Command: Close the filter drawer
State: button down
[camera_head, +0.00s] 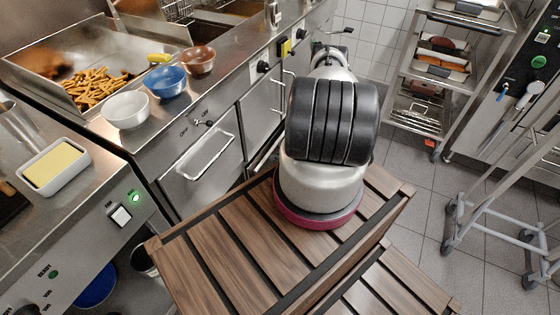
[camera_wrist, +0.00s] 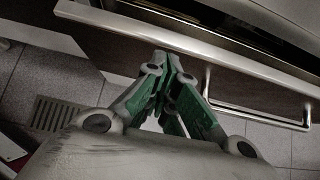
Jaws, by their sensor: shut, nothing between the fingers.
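In the wrist view, my gripper (camera_wrist: 168,72) is shut and empty, its green-sided fingers together and pointing at a steel drawer front with a bright top edge (camera_wrist: 215,52). I take this front for the filter drawer. A dark gap runs behind its top edge, so it seems to stand open. Its bar handle (camera_wrist: 258,115) is to the right of the fingers. The fingertips are close to the front; I cannot tell whether they touch it. In the head view, my arm hides the gripper and most of the area in front of it.
The fryer counter has a cabinet front with a handle (camera_head: 205,155) at left. White (camera_head: 126,110), blue (camera_head: 166,82) and brown (camera_head: 198,60) bowls stand on the counter. A rack (camera_head: 430,75) stands at the back right, a trolley (camera_head: 495,200) at right. Tiled floor between is clear.

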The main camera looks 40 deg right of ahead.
aim_at(269, 155)
jog(key=w, duration=0.1)
jog(key=w+a, duration=0.1)
jog(key=w, duration=0.2)
jog(key=shift+w+a, duration=0.1)
jog(key=shift+a, duration=0.3)
jog(key=shift+w+r, duration=0.1)
jog(key=shift+d, duration=0.1)
